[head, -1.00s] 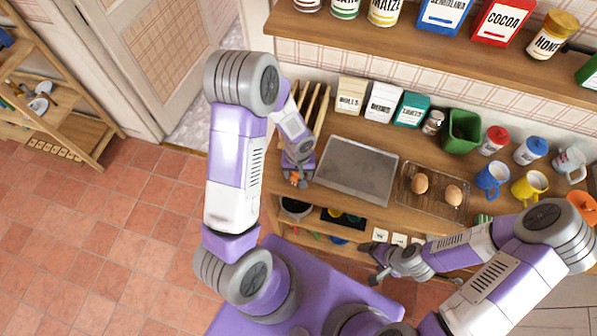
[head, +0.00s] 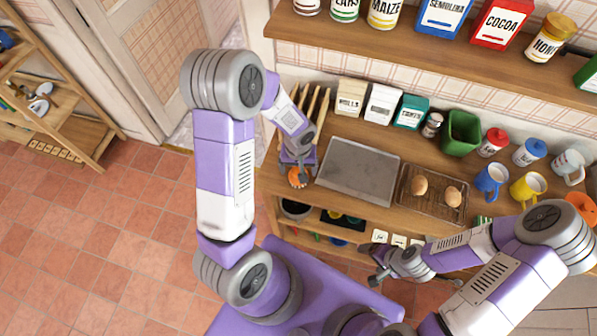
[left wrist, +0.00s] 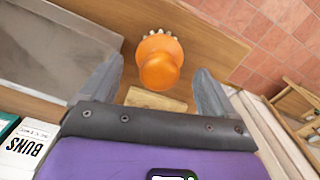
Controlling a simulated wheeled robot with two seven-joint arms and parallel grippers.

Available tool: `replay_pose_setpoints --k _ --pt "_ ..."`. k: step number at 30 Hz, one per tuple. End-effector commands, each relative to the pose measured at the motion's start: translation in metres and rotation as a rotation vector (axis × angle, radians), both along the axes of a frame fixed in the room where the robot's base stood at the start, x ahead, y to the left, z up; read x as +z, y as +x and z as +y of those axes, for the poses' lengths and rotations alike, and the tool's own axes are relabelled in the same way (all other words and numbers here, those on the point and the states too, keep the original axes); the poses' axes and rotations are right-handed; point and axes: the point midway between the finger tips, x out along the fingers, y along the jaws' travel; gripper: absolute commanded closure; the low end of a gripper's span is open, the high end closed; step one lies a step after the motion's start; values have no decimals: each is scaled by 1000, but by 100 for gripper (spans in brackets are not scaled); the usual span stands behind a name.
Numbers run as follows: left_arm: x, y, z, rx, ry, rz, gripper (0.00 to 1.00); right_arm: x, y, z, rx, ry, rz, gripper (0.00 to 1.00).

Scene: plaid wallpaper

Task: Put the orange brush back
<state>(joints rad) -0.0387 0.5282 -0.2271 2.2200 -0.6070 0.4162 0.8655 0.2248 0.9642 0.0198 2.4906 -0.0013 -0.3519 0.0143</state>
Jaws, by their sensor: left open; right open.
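The orange brush (left wrist: 160,62), with a rounded knob and pale bristles at its rim, rests on the wooden counter in the left wrist view. It also shows in the head view (head: 297,178), partly hidden by my gripper. My left gripper (left wrist: 158,88) is open, with one finger on each side of the brush's near part and gaps between. In the head view my left gripper (head: 298,170) is at the counter's left end. My right gripper (head: 378,280) is open and empty, low in front of the counter.
A wooden slatted rack (head: 316,103) stands behind my left gripper. Boxes, a green bin (head: 462,133) and mugs line the back. Shelves below hold dishes.

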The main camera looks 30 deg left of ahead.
Motion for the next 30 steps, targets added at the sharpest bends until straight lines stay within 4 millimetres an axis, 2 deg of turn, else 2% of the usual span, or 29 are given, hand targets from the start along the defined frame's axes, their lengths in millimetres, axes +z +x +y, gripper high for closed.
replay_pose_setpoints --k 1,6,12,30 --pt "15 1 0 1 -1 -6 11 3 0 0 0 0 0 16" --pt "49 1 0 1 -2 -5 11 6 0 0 0 0 0 16" --pt "71 0 0 0 -1 -3 11 8 0 0 0 0 0 16" --pt "75 0 0 0 0 1 11 8 0 0 0 0 0 16"
